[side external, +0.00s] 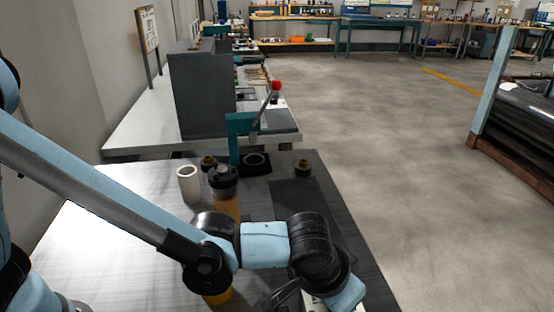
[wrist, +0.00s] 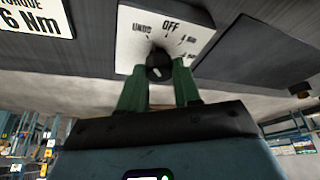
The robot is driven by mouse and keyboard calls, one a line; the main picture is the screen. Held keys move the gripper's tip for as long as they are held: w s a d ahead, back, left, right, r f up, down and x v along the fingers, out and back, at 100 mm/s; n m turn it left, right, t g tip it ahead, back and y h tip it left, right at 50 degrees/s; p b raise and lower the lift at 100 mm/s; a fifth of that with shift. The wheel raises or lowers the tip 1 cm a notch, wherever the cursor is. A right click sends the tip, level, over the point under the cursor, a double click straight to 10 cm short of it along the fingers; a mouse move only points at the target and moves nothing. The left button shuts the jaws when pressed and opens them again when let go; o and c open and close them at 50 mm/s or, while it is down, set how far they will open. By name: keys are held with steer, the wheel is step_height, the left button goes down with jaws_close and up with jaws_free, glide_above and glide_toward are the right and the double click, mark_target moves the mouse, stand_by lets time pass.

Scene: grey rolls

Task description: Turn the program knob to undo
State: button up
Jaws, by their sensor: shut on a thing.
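The program knob (wrist: 157,66) is dark and round, with a small pale mark. It sits on a white plate (wrist: 129,42) printed with UNDO at left, OFF at the middle and smaller marks at right. In the wrist view my gripper (wrist: 158,70) has its two green fingers on either side of the knob, shut on it. Which label the knob points to cannot be told. In the side external view the knob and fingers are hidden behind my arm; a bit of the white plate (side external: 316,303) shows at the bottom edge.
A torque sign (wrist: 36,16) is left of the plate. Open floor lies to the right.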

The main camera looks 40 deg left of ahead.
stand_by(0.4)
steer(key=o, duration=1.1)
steer(key=shift+c, duration=0.2)
steer(key=shift+r, duration=0.1)
steer(key=v, duration=1.2)
